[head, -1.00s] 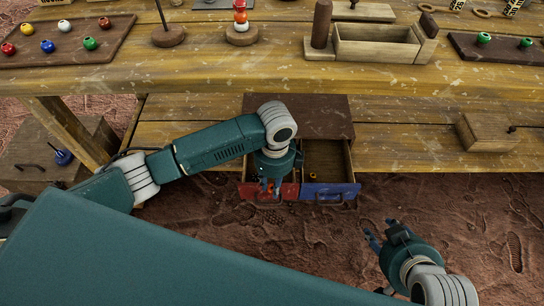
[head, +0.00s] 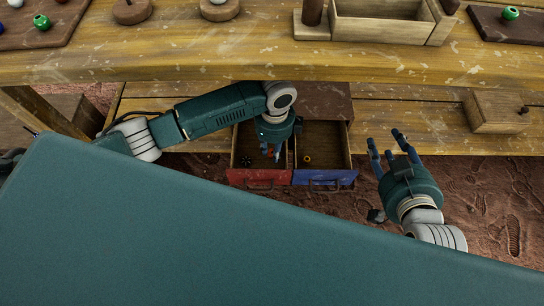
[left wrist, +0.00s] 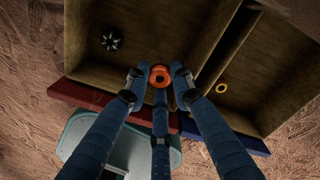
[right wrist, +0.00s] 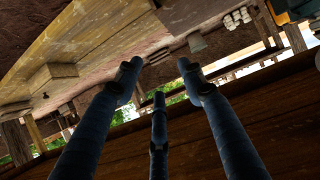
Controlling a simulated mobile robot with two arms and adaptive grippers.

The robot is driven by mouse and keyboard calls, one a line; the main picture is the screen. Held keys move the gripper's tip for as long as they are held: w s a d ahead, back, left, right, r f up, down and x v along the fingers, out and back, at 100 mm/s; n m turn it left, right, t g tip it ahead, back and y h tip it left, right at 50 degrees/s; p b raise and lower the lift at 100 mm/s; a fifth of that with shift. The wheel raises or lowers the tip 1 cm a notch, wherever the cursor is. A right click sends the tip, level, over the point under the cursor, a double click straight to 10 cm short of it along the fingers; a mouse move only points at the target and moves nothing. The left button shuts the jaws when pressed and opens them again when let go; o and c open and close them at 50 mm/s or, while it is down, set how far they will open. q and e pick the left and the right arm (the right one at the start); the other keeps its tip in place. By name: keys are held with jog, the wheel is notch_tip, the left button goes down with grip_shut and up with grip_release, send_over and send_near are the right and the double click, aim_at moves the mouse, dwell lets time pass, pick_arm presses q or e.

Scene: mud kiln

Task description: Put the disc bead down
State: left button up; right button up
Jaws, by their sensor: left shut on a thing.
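The disc bead (left wrist: 160,76) is an orange-red ring. In the left wrist view it sits between the fingertips of my left gripper (left wrist: 158,82), which is shut on it. In the head view my left gripper (head: 272,152) points down over the open red-fronted drawer (head: 258,181). The bead is above the drawer's inside, near the front, and appears clear of the floor. A black ridged bead (left wrist: 111,41) lies in that drawer, to the left of the held bead. My right gripper (head: 386,142) is open and empty, right of the drawers.
An open blue-fronted drawer (head: 325,179) adjoins on the right, with a small yellow ring (head: 307,159) inside. A divider separates the two. The wooden table edge (head: 300,72) is above and behind. A wooden box (head: 495,112) stands on the lower shelf at right.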

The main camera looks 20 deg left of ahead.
aim_at(272, 163)
pick_arm(q)
jog(key=shift+f, duration=0.95)
notch_tip(272, 163, down, 4)
jog(key=shift+r+b, duration=0.2)
jog(key=shift+b, duration=0.85)
pick_arm(e)
jog(key=w+a+r+t+y, duration=0.1)
jog(key=w+r+t, duration=0.1)
jog(key=r, duration=0.4)
jog(key=w+a+r+t+y, duration=0.1)
jog(key=w+r+t, duration=0.1)
jog(key=r+t, duration=0.2)
notch_tip(272, 163, up, 3)
jog(key=shift+a+f, duration=0.2)
jog(key=shift+a, duration=0.15)
pick_arm(q)
jog(key=shift+f, duration=0.15)
jog(key=o, duration=0.9)
